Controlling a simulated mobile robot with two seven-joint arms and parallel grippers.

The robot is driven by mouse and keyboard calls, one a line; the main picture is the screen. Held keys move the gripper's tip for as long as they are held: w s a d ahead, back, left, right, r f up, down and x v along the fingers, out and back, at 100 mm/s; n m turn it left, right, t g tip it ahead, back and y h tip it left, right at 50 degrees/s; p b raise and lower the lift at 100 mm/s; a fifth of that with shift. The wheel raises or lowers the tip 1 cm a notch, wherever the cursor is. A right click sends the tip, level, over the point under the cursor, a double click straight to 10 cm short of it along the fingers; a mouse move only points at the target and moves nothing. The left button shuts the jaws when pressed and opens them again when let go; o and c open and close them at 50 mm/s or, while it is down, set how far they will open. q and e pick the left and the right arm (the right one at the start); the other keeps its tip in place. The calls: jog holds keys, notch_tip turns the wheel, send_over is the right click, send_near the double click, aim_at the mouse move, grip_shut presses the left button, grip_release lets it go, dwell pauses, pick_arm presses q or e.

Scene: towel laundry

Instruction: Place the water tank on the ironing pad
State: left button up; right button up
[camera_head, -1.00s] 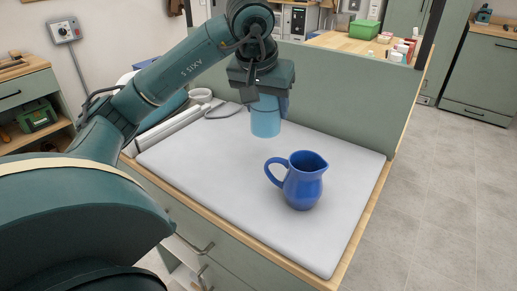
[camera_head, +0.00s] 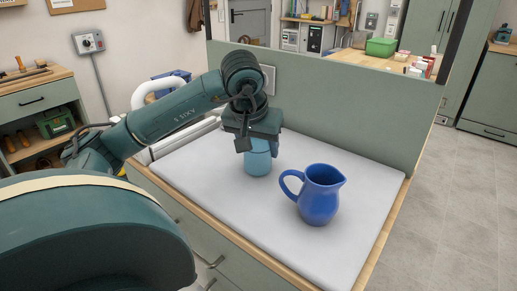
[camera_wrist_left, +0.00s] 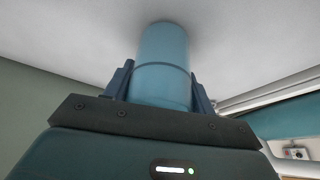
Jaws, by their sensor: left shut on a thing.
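The water tank (camera_head: 258,162) is a light blue translucent cylinder. My left gripper (camera_head: 256,143) points down over the ironing pad and is shut on the tank from above. In the left wrist view the tank (camera_wrist_left: 162,62) sits between the two fingers (camera_wrist_left: 160,88), its far end at or close to the pale pad surface (camera_wrist_left: 90,22). I cannot tell for sure whether it touches. The ironing pad (camera_head: 215,185) is a light grey sheet on the counter. My right gripper is not in view.
A blue jug (camera_head: 319,198) stands upright on the pad, right of the tank, with a gap between. A green panel (camera_head: 340,110) rises behind the pad. The pad's front and far right areas are clear.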

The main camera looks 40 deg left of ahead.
pick_arm(q)
jog(key=shift+f, duration=0.2)
jog(key=shift+f, duration=0.15)
jog(key=o, duration=1)
jog(key=shift+r, duration=0.4)
jog(key=p+v, duration=0.3)
jog(key=v, duration=0.8)
jog(key=shift+s+d+r, duration=0.15)
jog(key=shift+s+r, duration=0.05)
jog(key=shift+r, duration=0.15)
